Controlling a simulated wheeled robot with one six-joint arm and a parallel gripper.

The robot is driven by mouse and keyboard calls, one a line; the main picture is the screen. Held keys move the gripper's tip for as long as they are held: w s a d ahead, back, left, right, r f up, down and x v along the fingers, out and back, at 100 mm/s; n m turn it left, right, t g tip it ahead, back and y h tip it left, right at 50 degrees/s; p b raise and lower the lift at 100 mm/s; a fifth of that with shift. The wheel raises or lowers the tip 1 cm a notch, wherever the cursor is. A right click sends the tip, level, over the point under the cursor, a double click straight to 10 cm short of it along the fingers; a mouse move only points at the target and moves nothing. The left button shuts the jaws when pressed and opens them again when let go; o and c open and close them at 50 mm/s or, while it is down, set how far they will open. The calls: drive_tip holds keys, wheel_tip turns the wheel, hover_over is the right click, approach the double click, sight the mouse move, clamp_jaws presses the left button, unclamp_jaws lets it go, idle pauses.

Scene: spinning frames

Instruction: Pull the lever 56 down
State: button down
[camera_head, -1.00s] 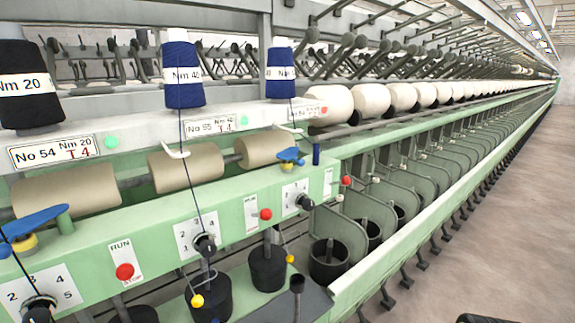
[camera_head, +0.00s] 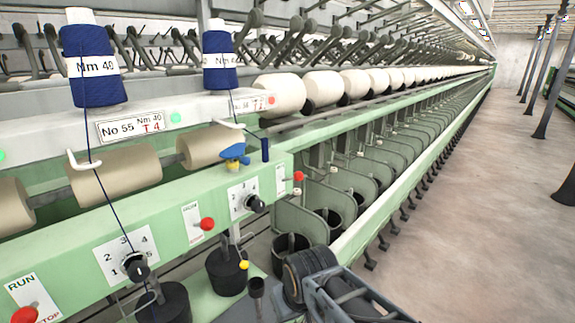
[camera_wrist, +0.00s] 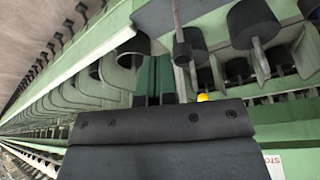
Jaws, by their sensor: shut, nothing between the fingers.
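Levers with red knobs sit on the green panel, beside RUN/STOP plates. One red knob (camera_head: 207,224) is right of the dial under the No 55 label (camera_head: 135,128). Another red knob (camera_head: 298,176) is at the panel's right end. The label to the right of No 55 (camera_head: 250,103) is too small to read, so I cannot tell which knob is lever 56. My gripper (camera_wrist: 158,98) is shut and empty in the wrist view, beyond its dark bolted body. A yellow ball (camera_wrist: 203,97) shows just right of it. I see no contact with a lever.
Blue yarn cones (camera_head: 92,65) stand above the panel. Black dials (camera_head: 255,204) and a blue-and-yellow part (camera_head: 235,155) stick out of it. Black weights (camera_head: 226,272) and a black-topped post (camera_head: 256,287) stand below. Open floor (camera_head: 470,220) lies to the right.

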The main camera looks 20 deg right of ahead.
drive_tip(key=w+d+r+n+p, duration=0.1)
drive_tip(key=w+r+p, duration=0.2)
drive_tip(key=r, duration=0.8)
drive_tip(key=w+d+r+n+h+p, duration=0.1)
drive_tip(key=w+r+n+p, duration=0.1)
drive_tip(key=w+r, duration=0.6)
drive_tip(key=w+d+r+n+p, duration=0.1)
drive_tip(key=w+r+p, duration=0.3)
drive_tip(key=r, duration=1.1)
drive_tip(key=shift+w+d+r+n+g+h+p, duration=0.2)
drive_tip(key=shift+w+d+n+g+h+p, duration=0.2)
drive_tip(key=shift+w, duration=0.65)
drive_tip(key=shift+f, duration=0.1)
hover_over(291, 178)
drive_tip(key=s+a, duration=0.2)
wheel_tip(291, 178, down, 11)
drive_tip(key=shift+s+d+f+p, duration=0.15)
drive_tip(key=shift+d+f+p, duration=0.15)
drive_tip(key=shift+d+f, duration=0.25)
